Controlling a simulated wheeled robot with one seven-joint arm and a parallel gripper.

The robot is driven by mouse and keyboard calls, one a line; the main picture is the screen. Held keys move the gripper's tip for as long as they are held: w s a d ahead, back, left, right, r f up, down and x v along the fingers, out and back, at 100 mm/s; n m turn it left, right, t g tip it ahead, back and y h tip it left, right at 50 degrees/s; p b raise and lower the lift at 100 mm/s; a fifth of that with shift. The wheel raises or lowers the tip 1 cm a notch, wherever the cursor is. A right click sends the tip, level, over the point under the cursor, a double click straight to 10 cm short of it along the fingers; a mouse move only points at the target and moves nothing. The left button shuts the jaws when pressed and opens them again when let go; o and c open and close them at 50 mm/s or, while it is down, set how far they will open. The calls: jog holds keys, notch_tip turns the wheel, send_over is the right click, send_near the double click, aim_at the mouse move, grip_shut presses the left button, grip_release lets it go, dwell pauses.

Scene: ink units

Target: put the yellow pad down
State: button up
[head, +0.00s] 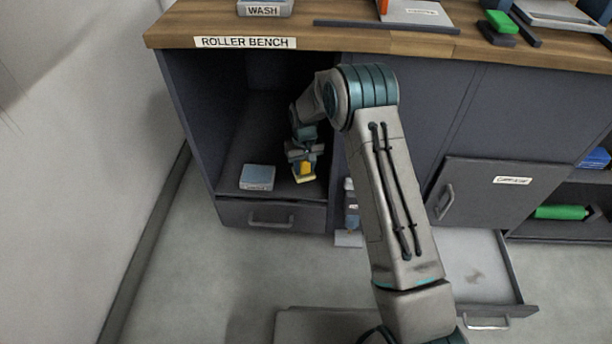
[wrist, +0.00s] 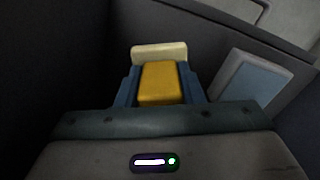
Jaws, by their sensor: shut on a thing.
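The yellow pad (head: 305,177) is inside the open left compartment of the bench, low over its floor. In the wrist view its yellow grip block (wrist: 160,84) sits between my two blue fingers, with a pale cream strip (wrist: 158,52) beyond it. My gripper (head: 304,166) is shut on the yellow pad; it also shows in the wrist view (wrist: 160,92). I cannot tell whether the pad touches the compartment floor (head: 290,190).
A light-blue block (head: 257,177) lies on the compartment floor left of my gripper and shows at right in the wrist view (wrist: 250,90). A closed drawer (head: 272,215) is below. An open drawer (head: 480,270) juts out at right. The bench top (head: 330,38) overhangs the compartment.

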aim_at(306, 173)
notch_tip(306, 173, down, 4)
jog(key=shift+b, duration=0.75)
jog(key=shift+d+f, duration=0.1)
jog(key=shift+d, duration=0.05)
jog(key=o, duration=1)
